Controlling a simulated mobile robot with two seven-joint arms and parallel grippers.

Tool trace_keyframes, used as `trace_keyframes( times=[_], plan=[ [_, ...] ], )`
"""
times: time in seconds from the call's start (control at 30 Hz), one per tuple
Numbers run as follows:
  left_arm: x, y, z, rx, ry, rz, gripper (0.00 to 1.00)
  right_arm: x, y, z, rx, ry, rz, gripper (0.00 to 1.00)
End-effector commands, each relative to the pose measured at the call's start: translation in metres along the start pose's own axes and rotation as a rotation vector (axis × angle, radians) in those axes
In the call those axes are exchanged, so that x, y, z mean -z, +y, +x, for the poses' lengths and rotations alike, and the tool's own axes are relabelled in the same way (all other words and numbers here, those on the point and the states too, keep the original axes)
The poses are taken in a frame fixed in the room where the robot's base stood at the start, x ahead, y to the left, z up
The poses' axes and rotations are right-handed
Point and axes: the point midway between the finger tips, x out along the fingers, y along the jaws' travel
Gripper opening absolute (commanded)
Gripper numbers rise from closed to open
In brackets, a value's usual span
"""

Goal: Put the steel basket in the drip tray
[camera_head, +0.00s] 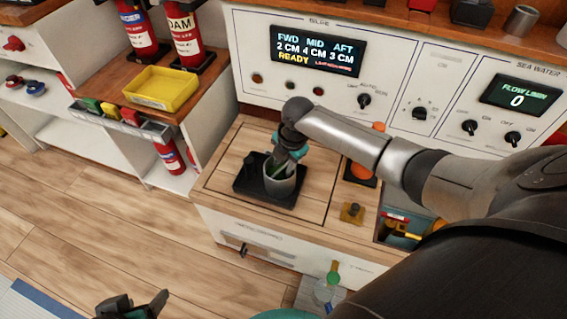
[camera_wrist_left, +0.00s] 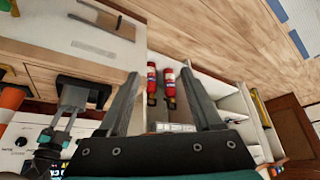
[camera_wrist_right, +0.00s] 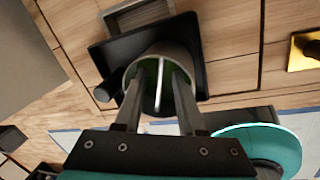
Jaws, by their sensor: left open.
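The steel basket (camera_head: 284,187) is a grey round cup with a green inside and a thin upright bar across its mouth. It sits upright in the black drip tray (camera_head: 245,187) on the wooden counter, also seen in the right wrist view (camera_wrist_right: 105,55). My right gripper (camera_head: 287,160) is over the basket. In the right wrist view its fingers (camera_wrist_right: 160,78) reach into the mouth on either side of the bar, with gaps visible; the fingertips are partly hard to make out. My left gripper (camera_head: 135,304) is open and empty, low at the left, away from the counter.
A yellow bin (camera_head: 162,90) and fire extinguishers (camera_head: 184,35) stand at the left. An orange cylinder (camera_head: 362,170) and a small brass block (camera_head: 352,212) are right of the tray. The control panel (camera_head: 415,90) rises behind. Floor at the left is clear.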

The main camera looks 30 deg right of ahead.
Motion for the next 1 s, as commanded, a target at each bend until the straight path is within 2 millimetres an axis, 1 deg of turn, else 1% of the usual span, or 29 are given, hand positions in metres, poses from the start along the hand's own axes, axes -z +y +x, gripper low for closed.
trace_keyframes(
  times=[0.17, 0.37, 0.43, 0.7, 1.0],
  plan=[
    [-0.002, -0.002, -0.003, 0.006, -0.018, -0.002, 0.66, 0.0, 0.001, -0.004, -0.001, 0.0, 0.0, 0.39],
    [-0.015, -0.007, 0.008, 0.018, -0.102, -0.008, 0.66, -0.001, 0.001, -0.029, -0.001, -0.002, -0.001, 0.39],
    [-0.022, -0.01, 0.013, 0.023, -0.142, -0.011, 0.66, -0.001, 0.002, -0.04, -0.001, -0.002, -0.001, 0.39],
    [-0.041, -0.008, 0.042, 0.018, -0.184, -0.009, 0.66, -0.001, 0.001, -0.066, 0.0, -0.001, -0.001, 0.39],
    [-0.067, -0.007, 0.067, 0.014, -0.236, -0.007, 0.66, 0.0, 0.001, -0.097, 0.0, 0.0, -0.001, 0.39]
  ],
)
